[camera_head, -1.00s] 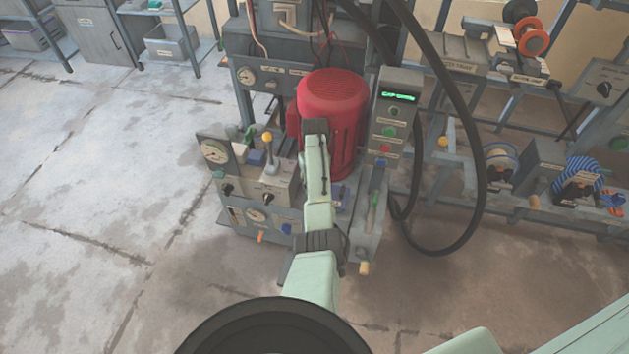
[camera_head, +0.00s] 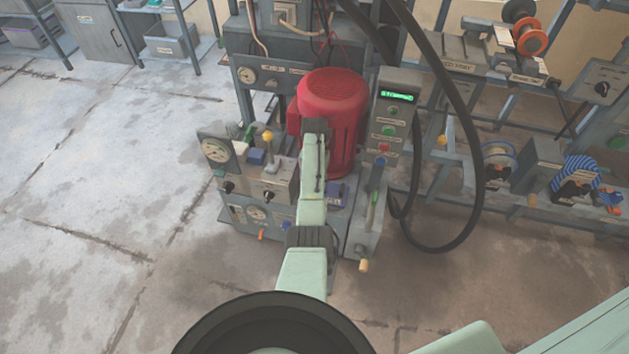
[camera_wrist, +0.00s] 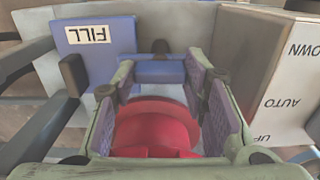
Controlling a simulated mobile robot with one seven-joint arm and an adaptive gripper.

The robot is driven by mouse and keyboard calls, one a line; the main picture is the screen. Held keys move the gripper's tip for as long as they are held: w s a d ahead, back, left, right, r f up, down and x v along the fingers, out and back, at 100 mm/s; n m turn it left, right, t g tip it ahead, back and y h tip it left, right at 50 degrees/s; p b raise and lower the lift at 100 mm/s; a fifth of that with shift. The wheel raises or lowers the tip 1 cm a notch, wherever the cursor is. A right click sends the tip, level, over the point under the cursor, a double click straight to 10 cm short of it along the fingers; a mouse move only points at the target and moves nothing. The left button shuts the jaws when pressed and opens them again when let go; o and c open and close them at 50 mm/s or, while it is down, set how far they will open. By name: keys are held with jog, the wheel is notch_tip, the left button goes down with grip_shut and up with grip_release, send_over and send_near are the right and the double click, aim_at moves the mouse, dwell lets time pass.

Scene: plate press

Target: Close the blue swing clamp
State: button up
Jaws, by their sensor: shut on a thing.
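In the wrist view my gripper (camera_wrist: 160,75) has its two green fingers with purple pads on either side of a blue block (camera_wrist: 160,72). The block spans the gap at the fingertips and looks like part of the blue swing clamp; its full shape is hidden. A rounded red part (camera_wrist: 155,125) shows below it between the fingers. I cannot tell whether the red part touches them. In the head view my arm reaches in front of the red motor-like cylinder, and my gripper and the clamp cannot be made out.
A blue block marked FILL (camera_wrist: 95,45) stands left of my fingers. A box labelled UP, AUTO and DOWN (camera_wrist: 285,75) stands close on the right. The red cylinder (camera_head: 343,115), a lit control panel (camera_head: 393,110) and a black hose (camera_head: 476,185) crowd the arm. Open floor lies left.

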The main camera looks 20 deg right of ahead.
dwell(0.4)
jog(key=o, duration=1.2)
jog(key=shift+c, duration=0.2)
jog(key=shift+r, duration=0.1)
notch_tip(320, 180, up, 12)
